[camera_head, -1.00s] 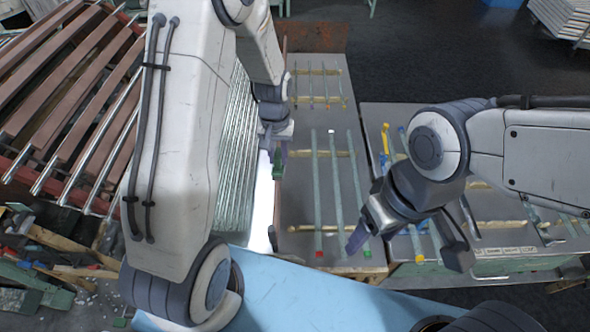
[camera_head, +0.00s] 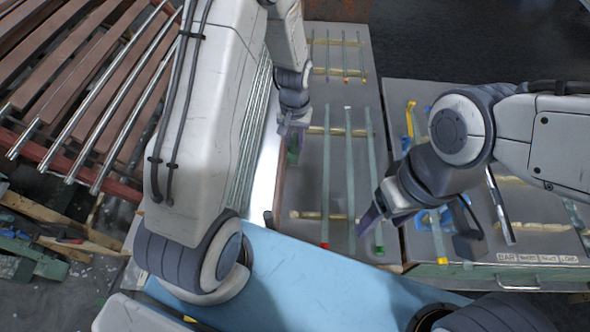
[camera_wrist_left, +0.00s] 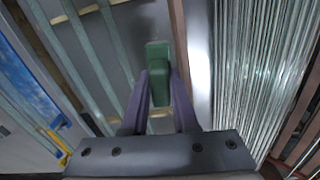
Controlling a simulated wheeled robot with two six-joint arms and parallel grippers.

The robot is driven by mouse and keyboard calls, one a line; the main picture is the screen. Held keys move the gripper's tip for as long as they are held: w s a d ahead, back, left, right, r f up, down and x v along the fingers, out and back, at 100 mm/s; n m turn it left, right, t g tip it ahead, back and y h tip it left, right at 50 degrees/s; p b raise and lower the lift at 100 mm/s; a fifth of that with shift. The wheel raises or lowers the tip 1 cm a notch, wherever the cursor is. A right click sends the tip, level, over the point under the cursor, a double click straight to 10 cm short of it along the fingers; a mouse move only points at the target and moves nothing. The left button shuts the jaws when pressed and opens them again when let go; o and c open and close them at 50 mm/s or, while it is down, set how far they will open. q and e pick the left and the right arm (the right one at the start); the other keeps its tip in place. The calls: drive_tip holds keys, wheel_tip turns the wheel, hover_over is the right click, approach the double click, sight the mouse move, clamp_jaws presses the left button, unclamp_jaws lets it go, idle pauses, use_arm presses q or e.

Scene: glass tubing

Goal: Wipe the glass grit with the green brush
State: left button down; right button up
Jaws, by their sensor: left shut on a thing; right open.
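The green brush (camera_head: 293,150) is held between the purple fingers of my left gripper (camera_head: 291,131), by the left edge of the grey table. In the left wrist view the brush (camera_wrist_left: 158,65) stands out past the fingertips of the left gripper (camera_wrist_left: 159,90), next to a brown edge strip and a bright white strip (camera_wrist_left: 199,60). Whether the brush touches a surface is unclear. I cannot make out the glass grit for certain. My right gripper (camera_head: 370,217) is open and empty, with its purple fingertips over the near ends of the glass tubes.
Several glass tubes (camera_head: 350,160) with coloured ends lie across wooden strips on the grey table (camera_head: 385,258). A dense bundle of glass rods (camera_wrist_left: 258,70) stands beside the white strip. A brown rack (camera_head: 75,75) is at the left. A labelled bench (camera_head: 480,273) stands right.

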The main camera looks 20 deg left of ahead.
use_arm(q)
drive_tip(key=shift+s+f+b, duration=0.1)
drive_tip(key=shift+f+b, duration=4.5)
drive_tip(key=shift+f, duration=3.45)
use_arm(e)
wheel_tip(320, 180, down, 11)
use_arm(q)
drive_tip(key=shift+f+b, duration=0.7)
drive_tip(key=shift+f, duration=0.3)
use_arm(e)
drive_tip(key=shift+f, duration=0.6)
